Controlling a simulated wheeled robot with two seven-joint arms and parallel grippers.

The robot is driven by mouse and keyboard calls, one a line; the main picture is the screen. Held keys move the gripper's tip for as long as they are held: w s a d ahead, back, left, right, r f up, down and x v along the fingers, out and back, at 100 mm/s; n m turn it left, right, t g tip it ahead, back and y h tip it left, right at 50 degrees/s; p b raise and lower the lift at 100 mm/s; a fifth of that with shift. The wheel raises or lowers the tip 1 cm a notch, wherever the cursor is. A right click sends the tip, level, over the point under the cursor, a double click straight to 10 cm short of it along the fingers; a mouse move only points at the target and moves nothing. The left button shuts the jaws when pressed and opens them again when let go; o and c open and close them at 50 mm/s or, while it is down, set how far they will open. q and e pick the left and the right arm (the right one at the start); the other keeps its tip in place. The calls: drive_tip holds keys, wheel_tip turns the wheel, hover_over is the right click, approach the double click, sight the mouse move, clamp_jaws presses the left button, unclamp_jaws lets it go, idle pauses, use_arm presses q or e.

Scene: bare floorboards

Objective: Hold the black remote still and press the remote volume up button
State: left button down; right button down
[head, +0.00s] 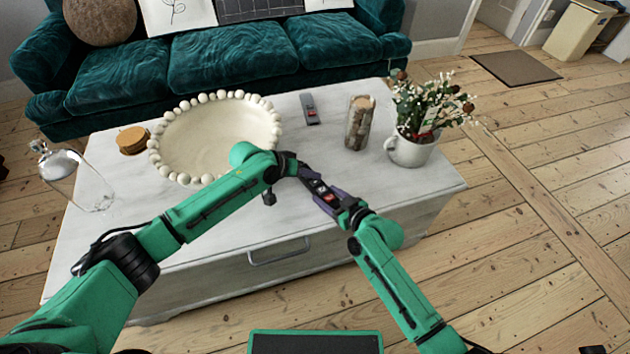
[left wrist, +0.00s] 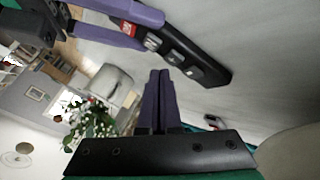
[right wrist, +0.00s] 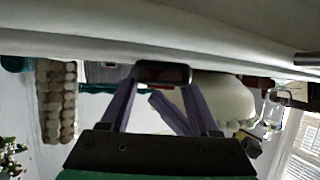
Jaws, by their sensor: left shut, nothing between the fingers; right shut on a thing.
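The black remote (head: 318,187) is held above the table's front part, with a red button and several light buttons on its face. In the left wrist view the remote (left wrist: 185,57) lies slanted, its red end between the purple fingers of my right gripper (left wrist: 125,22). My right gripper (right wrist: 163,80) is shut on it, and the remote's end (right wrist: 165,73) shows between the fingertips. My left gripper (left wrist: 158,75) is shut and empty, its tips just apart from the remote's button face in that picture. In the head view my left gripper (head: 299,168) is partly hidden by its wrist.
The white table (head: 290,130) carries a beaded bowl (head: 215,135), wooden coasters (head: 132,140), a glass cloche (head: 75,175), a grey remote (head: 309,108), a log-like candle (head: 359,122) and a potted plant (head: 412,150). A teal sofa (head: 235,55) stands behind.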

sight(312, 184)
use_arm(q)
drive_tip(key=shift+f, duration=0.1)
drive_tip(key=shift+f, duration=0.35)
drive_tip(key=shift+f, duration=0.4)
idle(0.8)
drive_tip(key=shift+r, duration=0.85)
drive_tip(key=shift+r, duration=0.15)
drive_tip(key=shift+r, duration=2.35)
idle(0.6)
